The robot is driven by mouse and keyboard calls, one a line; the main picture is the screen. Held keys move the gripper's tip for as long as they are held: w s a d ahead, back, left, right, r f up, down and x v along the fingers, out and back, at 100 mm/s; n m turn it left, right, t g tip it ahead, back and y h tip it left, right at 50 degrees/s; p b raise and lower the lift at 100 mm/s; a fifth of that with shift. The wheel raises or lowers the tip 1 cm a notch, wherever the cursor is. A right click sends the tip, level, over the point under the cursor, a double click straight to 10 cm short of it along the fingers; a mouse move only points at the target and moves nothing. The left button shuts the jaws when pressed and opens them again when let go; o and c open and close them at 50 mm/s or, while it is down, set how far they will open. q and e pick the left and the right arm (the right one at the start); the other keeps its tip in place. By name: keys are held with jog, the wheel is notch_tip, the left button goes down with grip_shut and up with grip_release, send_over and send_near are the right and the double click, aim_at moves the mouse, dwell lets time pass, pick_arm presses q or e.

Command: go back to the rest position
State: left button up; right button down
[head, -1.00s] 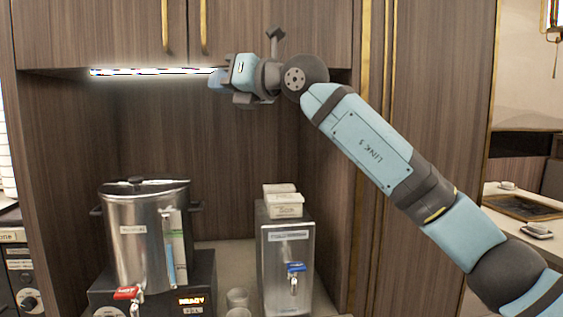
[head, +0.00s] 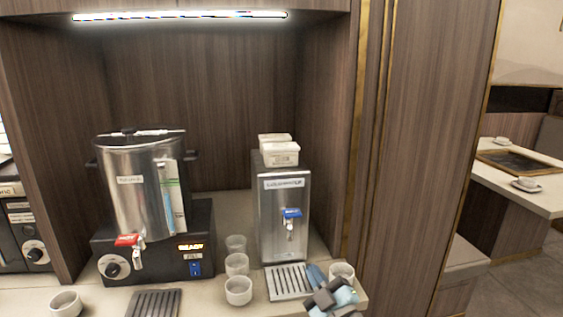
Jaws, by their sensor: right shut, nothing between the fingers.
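My right gripper (head: 325,296) shows at the bottom of the head view, right of centre. It is low in front of the counter's right end, shut and empty. It overlaps part of the drip tray (head: 287,281) and a white cup (head: 342,271) in the picture; I cannot tell whether it touches them. Most of my right arm is out of view. My left gripper does not show.
A steel urn (head: 140,190) on a black base and a steel water dispenser (head: 283,215) stand on the counter. Several white cups (head: 238,291) stand between them. Another cup (head: 66,304) is at front left. A wooden side panel (head: 420,150) rises at right.

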jog(key=s+d+f+m+g+h, duration=0.2)
jog(key=s+d+f+m+h, duration=0.15)
jog(key=s+f, duration=0.5)
jog(key=s+d+f+m+g+h, duration=0.2)
jog(key=s+d+f+m, duration=0.25)
jog(key=f, duration=0.65)
jog(key=s+d+f+m+g+h, duration=0.1)
jog(key=s+d+f+m+g, duration=0.1)
jog(key=s+f, duration=0.45)
jog(key=s+d+f+m+g, duration=0.1)
jog(key=s+d+f+g, duration=0.15)
jog(key=s, duration=0.75)
pick_arm(q)
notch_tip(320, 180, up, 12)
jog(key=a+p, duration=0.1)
jog(key=p, duration=1.3)
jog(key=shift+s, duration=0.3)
pick_arm(e)
notch_tip(320, 180, up, 12)
